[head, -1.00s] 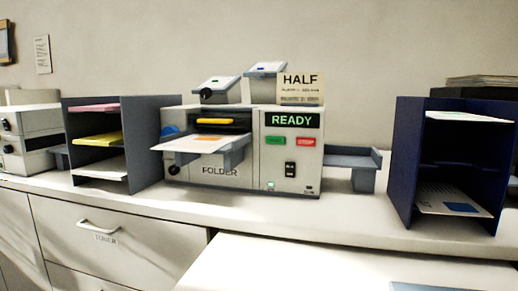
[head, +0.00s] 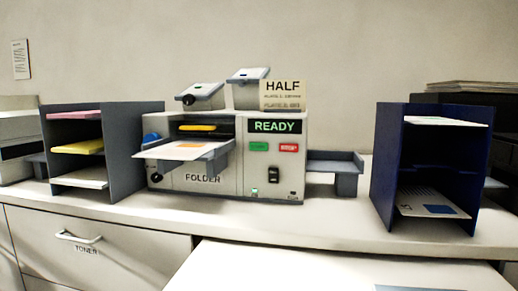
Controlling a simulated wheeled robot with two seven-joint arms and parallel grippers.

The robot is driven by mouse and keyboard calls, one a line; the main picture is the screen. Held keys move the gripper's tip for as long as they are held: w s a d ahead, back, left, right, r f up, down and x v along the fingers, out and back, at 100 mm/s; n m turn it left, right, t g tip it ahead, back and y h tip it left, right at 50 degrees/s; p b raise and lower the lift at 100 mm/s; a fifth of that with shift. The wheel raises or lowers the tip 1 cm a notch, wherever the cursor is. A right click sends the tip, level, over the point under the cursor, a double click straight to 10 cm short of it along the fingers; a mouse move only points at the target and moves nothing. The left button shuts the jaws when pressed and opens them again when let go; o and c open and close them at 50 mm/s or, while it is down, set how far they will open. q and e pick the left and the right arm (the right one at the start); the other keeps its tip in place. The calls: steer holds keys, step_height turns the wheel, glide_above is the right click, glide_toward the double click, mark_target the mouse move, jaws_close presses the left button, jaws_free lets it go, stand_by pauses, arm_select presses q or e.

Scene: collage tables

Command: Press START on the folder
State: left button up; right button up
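The folder (head: 222,190) is a pale machine with a grey side, standing on the counter in the middle of the head view. Its display (head: 277,126) reads READY in green. Below the display are a green button (head: 259,146) and a red button (head: 289,148); their lettering is too small to read surely. A black switch (head: 273,174) sits lower on the front. A sheet with an orange patch (head: 190,150) lies on its front feed tray at left. Neither of my grippers shows in the view.
A grey shelf rack (head: 128,150) with pink, yellow and white paper stands left of the folder. A dark blue rack (head: 388,168) stands to the right. A grey outlet tray (head: 336,162) lies between. A sign (head: 283,95) reads HALF. A pale table (head: 290,268) is in front.

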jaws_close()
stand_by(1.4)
